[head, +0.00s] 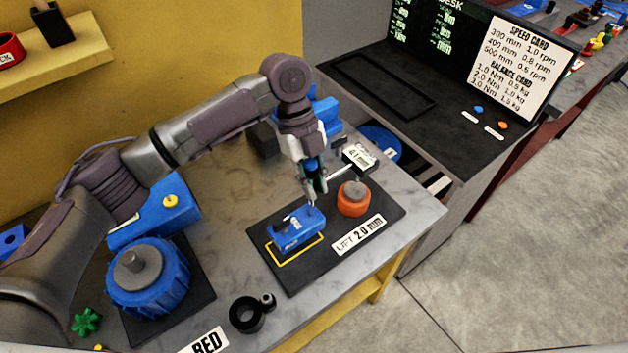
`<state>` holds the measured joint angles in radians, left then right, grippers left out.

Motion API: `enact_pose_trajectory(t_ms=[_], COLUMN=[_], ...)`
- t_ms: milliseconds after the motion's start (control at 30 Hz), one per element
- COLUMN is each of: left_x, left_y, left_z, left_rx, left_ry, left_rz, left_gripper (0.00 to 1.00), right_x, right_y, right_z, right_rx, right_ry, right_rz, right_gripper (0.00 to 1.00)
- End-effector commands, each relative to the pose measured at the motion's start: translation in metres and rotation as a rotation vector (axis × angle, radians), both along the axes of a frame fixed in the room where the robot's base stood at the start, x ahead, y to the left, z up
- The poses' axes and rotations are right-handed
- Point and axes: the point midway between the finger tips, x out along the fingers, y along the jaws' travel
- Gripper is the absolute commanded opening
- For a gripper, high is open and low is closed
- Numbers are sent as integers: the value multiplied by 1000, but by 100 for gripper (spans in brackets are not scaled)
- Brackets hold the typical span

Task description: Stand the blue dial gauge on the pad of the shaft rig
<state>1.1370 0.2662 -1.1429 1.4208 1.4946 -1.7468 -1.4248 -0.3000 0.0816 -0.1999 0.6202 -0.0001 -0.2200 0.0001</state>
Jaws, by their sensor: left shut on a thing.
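The blue dial gauge (293,232) is a blue block with a small pale fitting on top. It is upright at the yellow-outlined pad (279,260) on the black plate of the shaft rig (357,220). Yellow outline shows along its left and front sides; I cannot tell whether its base touches the pad. My left gripper (314,196) comes down from above and is shut on the gauge's upper right end, though the grip itself is small and partly hidden. An orange piece with a grey top (353,199) stands to the right on the rig. My right gripper is not in view.
A "4.1 mm" readout (359,156) and a thin rod (342,173) are close behind the gripper. A large blue drum (148,278) and a black ring (247,314) are at the left front. A "LIFT 2.0 mm" card (358,235) lies on the plate's right side.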

Motion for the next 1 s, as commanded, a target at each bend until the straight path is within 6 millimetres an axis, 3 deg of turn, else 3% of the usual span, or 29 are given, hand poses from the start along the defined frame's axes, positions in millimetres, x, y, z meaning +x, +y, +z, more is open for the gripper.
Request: enact_pose_trajectory(t_ms=[1000], left_x=[-1], left_y=[0], left_z=[2], left_rx=[-3], left_ry=[-2], left_rz=[0], left_gripper=[0], right_x=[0], right_y=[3], right_z=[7], right_rx=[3], right_ry=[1], right_rz=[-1], right_gripper=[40])
